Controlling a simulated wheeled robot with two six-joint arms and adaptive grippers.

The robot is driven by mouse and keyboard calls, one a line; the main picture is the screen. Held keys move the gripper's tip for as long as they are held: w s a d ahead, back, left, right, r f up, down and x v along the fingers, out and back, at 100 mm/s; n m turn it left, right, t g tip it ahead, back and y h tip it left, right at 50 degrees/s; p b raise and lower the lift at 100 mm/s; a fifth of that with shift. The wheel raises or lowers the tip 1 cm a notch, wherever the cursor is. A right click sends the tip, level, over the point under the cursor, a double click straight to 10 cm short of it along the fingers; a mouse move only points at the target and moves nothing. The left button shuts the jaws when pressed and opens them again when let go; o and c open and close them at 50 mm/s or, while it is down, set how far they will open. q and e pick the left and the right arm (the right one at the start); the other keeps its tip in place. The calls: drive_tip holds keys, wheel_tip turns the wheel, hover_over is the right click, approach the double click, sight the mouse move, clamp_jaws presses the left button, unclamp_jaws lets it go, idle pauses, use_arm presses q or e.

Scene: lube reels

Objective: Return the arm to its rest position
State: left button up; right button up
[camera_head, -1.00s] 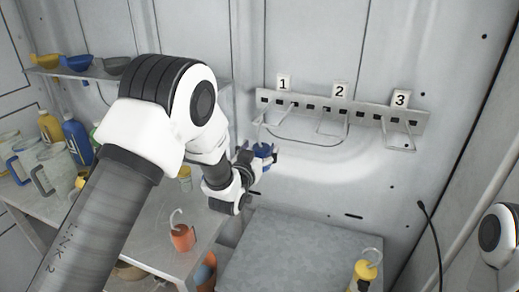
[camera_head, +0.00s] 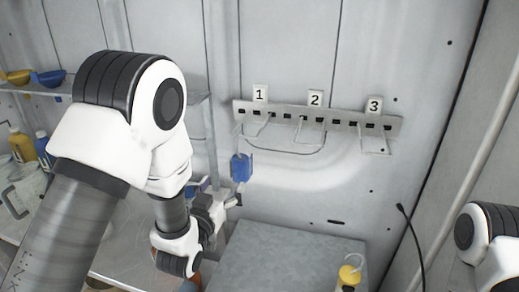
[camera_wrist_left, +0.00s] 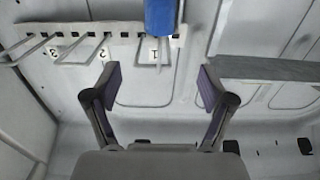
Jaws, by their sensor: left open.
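My left arm comes in from the left in the head view. Its gripper (camera_head: 222,198) is below and left of a blue lube reel (camera_head: 241,167), apart from it. The blue reel hangs below the left end of the rack, near label 1. In the left wrist view my left gripper (camera_wrist_left: 158,86) is open with nothing between its fingers. The blue reel (camera_wrist_left: 160,17) shows beyond them at the top edge, in front of label 1. Only a white and black part of my right arm shows at the right; its gripper is out of view.
The wall rack (camera_head: 345,122) has wire hooks under labels 1, 2 and 3. A grey surface (camera_head: 290,260) lies below. A yellow object with a pale hook (camera_head: 348,275) stands at its front right. A shelf with bowls (camera_head: 50,78) and several containers are at left.

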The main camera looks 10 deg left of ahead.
use_arm(q)
drive_tip(key=s+a+f+g+b, duration=0.1)
drive_tip(key=s+f+g, duration=0.3)
drive_tip(key=f, duration=0.6)
drive_tip(key=s+a+f+n+g+b, duration=0.15)
drive_tip(key=s+f, duration=0.35)
drive_tip(key=f, duration=0.6)
drive_tip(key=s+f+m+g+b, duration=0.1)
drive_tip(key=s+f+g+b, duration=0.3)
drive_tip(key=f, duration=0.6)
drive_tip(key=s+f+g, duration=0.4)
drive_tip(key=s, duration=0.6)
drive_tip(key=s+f+g+p, duration=0.1)
drive_tip(key=s+f+g, duration=0.3)
drive_tip(key=s, duration=0.6)
drive_tip(key=shift+s+a+f+g+p, duration=0.15)
drive_tip(key=shift+s+f+g+p, duration=0.2)
drive_tip(key=shift+s+f, duration=0.1)
drive_tip(key=shift+w+y, duration=0.15)
drive_tip(key=shift+y, duration=0.15)
drive_tip(key=shift+c, duration=0.3)
